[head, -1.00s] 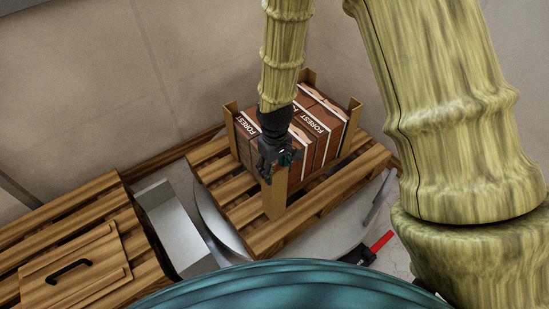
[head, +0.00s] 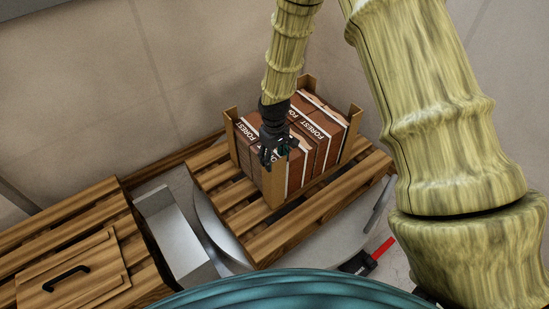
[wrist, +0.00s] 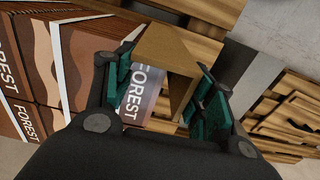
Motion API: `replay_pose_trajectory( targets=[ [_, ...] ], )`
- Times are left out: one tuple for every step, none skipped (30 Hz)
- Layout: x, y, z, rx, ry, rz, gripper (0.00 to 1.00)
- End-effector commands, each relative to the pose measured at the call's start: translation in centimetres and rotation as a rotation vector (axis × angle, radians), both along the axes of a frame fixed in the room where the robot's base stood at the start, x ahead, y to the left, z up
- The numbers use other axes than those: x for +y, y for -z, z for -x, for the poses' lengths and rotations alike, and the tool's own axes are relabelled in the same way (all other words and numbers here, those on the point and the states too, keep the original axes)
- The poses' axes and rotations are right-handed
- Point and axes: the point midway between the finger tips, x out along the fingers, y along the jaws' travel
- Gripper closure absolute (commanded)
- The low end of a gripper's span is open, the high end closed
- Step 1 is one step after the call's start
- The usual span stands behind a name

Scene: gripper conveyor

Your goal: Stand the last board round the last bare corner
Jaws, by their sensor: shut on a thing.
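A block of brown cartons (head: 318,128) marked FOREST stands on a wooden pallet (head: 262,248). Tan corner boards stand upright at its left corner (head: 231,128), back corner (head: 309,82) and right corner (head: 353,122). My gripper (head: 276,154) is shut on the last board (head: 273,188), near its top. This board is upright at the near corner. Its angled end shows between my fingers in the wrist view (wrist: 172,50), with cartons (wrist: 45,70) to the left. Its top in the head view is partly hidden by my gripper, and I cannot tell whether it touches both carton faces.
The pallet rests on a round grey turntable (head: 340,240). A grey metal block (head: 172,232) stands left of it. Further left is a wooden stack with a black-handled panel (head: 85,285). A red-handled tool (head: 380,249) lies at the lower right. A wall is behind.

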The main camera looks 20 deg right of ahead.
Motion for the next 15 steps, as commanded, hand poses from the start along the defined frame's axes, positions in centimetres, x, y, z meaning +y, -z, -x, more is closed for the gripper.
replay_pose_trajectory(
  targets=[
    [0.00,0.21,-0.04,-0.001,0.000,0.000,0.84],
    [0.00,0.23,-0.06,-0.002,0.000,0.000,0.84],
    [0.01,0.20,-0.07,-0.002,0.000,0.000,0.84],
    [0.01,0.18,-0.07,-0.002,0.000,0.000,0.84],
    [0.01,0.18,-0.06,-0.002,0.000,0.000,0.84],
    [0.01,0.18,-0.06,-0.002,0.000,0.000,0.84],
    [0.01,0.19,-0.06,-0.002,0.000,0.000,0.84],
    [0.02,0.21,-0.06,-0.001,0.000,0.001,0.84],
    [0.02,0.27,-0.05,-0.001,0.000,0.001,0.84],
    [0.01,0.34,-0.04,-0.001,0.000,0.001,0.84],
    [0.01,0.41,-0.04,-0.001,0.000,0.001,0.84],
    [0.01,0.46,-0.04,-0.001,0.000,0.001,0.44],
    [0.02,0.43,-0.05,-0.001,0.000,0.001,0.38],
    [0.01,0.43,-0.04,-0.001,0.000,0.001,0.33],
    [0.00,0.44,-0.04,-0.001,0.000,0.001,0.25]
  ],
)
